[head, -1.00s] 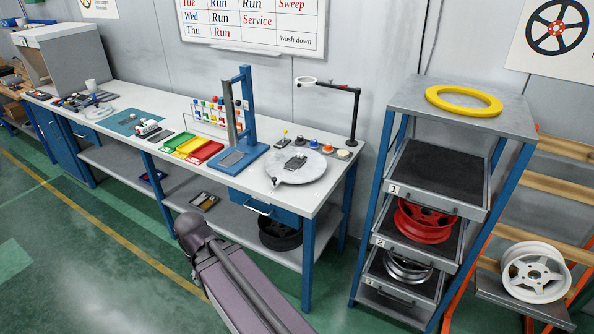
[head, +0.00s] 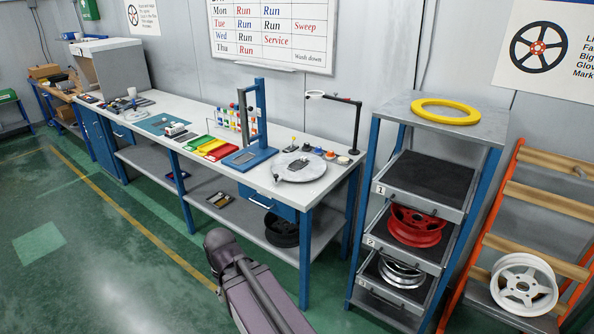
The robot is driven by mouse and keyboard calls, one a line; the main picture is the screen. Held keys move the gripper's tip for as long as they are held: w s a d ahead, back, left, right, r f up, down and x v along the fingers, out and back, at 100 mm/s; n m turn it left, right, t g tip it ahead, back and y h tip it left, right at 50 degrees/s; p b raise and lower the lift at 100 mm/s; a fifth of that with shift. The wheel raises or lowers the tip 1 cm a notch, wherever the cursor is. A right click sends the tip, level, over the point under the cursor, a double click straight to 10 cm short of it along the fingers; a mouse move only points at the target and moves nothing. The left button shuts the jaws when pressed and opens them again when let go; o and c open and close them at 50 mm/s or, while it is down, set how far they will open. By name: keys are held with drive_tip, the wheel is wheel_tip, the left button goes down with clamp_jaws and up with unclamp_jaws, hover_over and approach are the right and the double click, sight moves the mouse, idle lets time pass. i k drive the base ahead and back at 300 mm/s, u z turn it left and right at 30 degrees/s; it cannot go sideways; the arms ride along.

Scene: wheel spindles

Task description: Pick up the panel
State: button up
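No single thing can be told for sure as the panel. On the long workbench (head: 325,184), a round grey plate (head: 318,173) carries a small dark flat piece (head: 299,164), too small to make out. Other flat pieces lie farther left, near a teal mat (head: 157,124). My arm comes up from the bottom edge in front of the bench. My gripper is not in view, so its opening and anything in it are hidden.
A blue press (head: 262,120), colored trays (head: 217,153) and a magnifier stand (head: 357,125) occupy the bench. A shelf rack (head: 393,105) holds wheels and a yellow ring (head: 447,119). A wheel rack (head: 510,190) stands right. Green floor (head: 110,270) at left is open.

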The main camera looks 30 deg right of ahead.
sight(302, 162)
drive_tip(key=u, duration=0.5)
drive_tip(key=k, duration=0.2)
drive_tip(key=z, duration=2.05)
drive_tip(key=i, duration=1.7)
